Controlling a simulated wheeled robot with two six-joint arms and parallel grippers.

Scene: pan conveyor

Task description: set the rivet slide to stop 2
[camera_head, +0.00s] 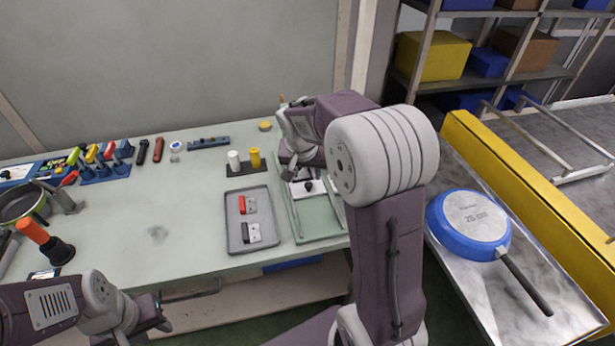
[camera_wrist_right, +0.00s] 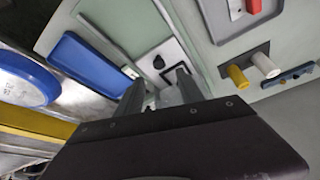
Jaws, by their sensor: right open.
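A green board (camera_head: 325,224) with raised rails lies on the bench. A pale plate with a black knob (camera_head: 308,186) sits at its far end; this looks like the rivet slide, but I cannot read stop marks. In the right wrist view the black knob (camera_wrist_right: 159,62) shows just past the fingertips. My right gripper (camera_head: 289,172) is open and empty above the far end of the board, apart from the knob as far as I can see. In the right wrist view its two fingers (camera_wrist_right: 160,88) are spread. My left gripper (camera_head: 160,318) is low at the front edge; its jaws are unclear.
A grey tray (camera_head: 234,236) with red and white pieces lies left of the board. A block with white and yellow pegs (camera_head: 248,168) stands behind it. A blue-grey bar (camera_head: 208,143) with a dark knob lies further back. A blue pan (camera_head: 470,217) rests on the right.

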